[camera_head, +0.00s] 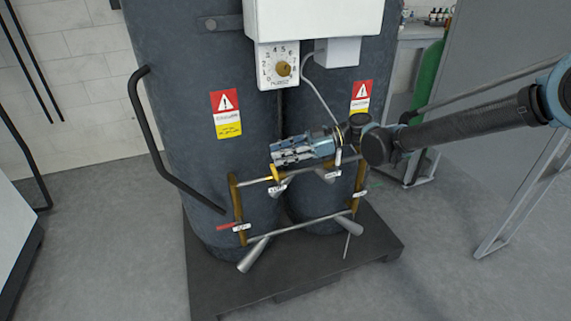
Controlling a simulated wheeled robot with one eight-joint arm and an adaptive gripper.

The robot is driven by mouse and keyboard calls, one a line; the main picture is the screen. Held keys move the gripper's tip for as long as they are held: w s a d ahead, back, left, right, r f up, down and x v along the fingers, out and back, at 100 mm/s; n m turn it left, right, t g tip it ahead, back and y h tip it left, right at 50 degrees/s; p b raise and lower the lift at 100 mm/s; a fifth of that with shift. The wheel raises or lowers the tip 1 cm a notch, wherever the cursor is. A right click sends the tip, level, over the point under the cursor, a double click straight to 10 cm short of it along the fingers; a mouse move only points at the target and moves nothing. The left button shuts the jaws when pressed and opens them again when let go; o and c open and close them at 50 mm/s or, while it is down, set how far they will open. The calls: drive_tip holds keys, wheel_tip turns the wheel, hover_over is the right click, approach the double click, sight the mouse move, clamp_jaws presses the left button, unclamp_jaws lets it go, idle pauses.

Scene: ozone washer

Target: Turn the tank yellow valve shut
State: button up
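A small yellow valve handle (274,173) sits on the upper pipe in front of the dark grey tanks (190,100). A white label hangs just below it. My gripper (274,153) is in front of the tanks, just above the yellow handle, with its fingers pointing left. The fingers lie close together, and I cannot tell how far apart they are. I see nothing held in them. Whether the lower finger touches the valve is not clear.
Brown vertical pipes (238,212) and a lower pipe with grey lever handles (254,254) surround the valve area. A control box with a dial (283,69) hangs above. A black pallet (210,290) is below. The grey floor (450,270) to the right is clear.

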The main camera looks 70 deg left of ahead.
drive_tip(key=shift+r, duration=2.1)
drive_tip(key=shift+c, duration=0.3)
